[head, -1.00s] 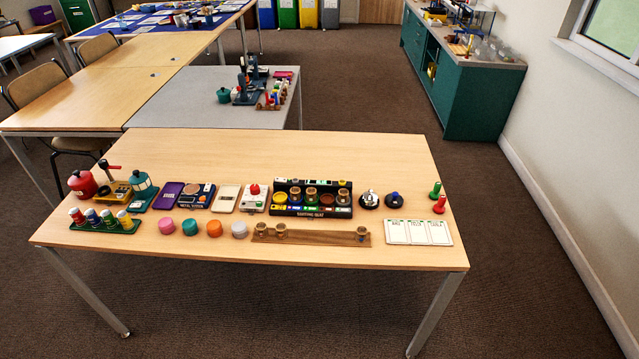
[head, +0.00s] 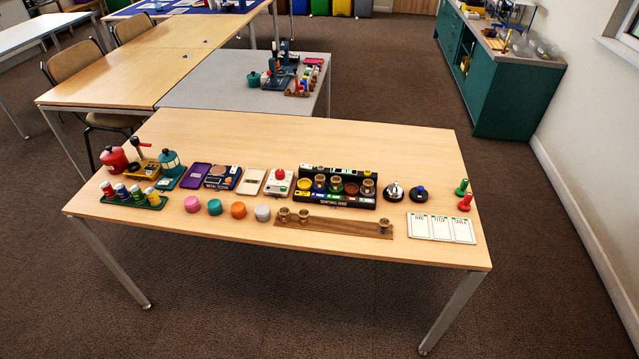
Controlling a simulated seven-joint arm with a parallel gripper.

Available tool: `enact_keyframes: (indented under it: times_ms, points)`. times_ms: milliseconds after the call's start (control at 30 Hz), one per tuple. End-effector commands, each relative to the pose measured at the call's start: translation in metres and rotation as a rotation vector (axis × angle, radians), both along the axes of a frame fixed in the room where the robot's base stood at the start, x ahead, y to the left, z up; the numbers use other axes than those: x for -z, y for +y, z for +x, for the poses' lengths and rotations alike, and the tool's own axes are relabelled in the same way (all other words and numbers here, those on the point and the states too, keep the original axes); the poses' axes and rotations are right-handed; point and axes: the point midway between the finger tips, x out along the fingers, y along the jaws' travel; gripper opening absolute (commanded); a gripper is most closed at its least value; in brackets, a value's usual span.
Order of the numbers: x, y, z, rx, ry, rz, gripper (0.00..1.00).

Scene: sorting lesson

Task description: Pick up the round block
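Several small round-looking blocks stand in a row near the front edge of the wooden table (head: 330,140): a pink block (head: 193,204), a teal block (head: 214,207), an orange block (head: 238,210) and a whitish-grey block (head: 262,213). They stand apart from each other on the bare tabletop. Their exact shapes are too small to tell for sure, so I cannot tell which one is the round block. My gripper is not in view.
Left of the blocks is a green rack of colored pegs (head: 133,195). Right of them lies a wooden rail with cups (head: 335,222). Behind are a purple case (head: 196,176) and a black sorting tray (head: 337,186). White cards (head: 441,227) lie at right. The table's rear is clear.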

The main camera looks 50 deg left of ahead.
Motion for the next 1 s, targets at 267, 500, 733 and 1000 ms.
enact_keyframes:
  times_ms: [267, 500, 733, 1000]
  points:
    - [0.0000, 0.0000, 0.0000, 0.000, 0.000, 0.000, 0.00]
    - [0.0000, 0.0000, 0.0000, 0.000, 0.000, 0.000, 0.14]
    - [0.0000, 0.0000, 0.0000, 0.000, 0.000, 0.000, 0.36]
    - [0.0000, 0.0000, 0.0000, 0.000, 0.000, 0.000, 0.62]
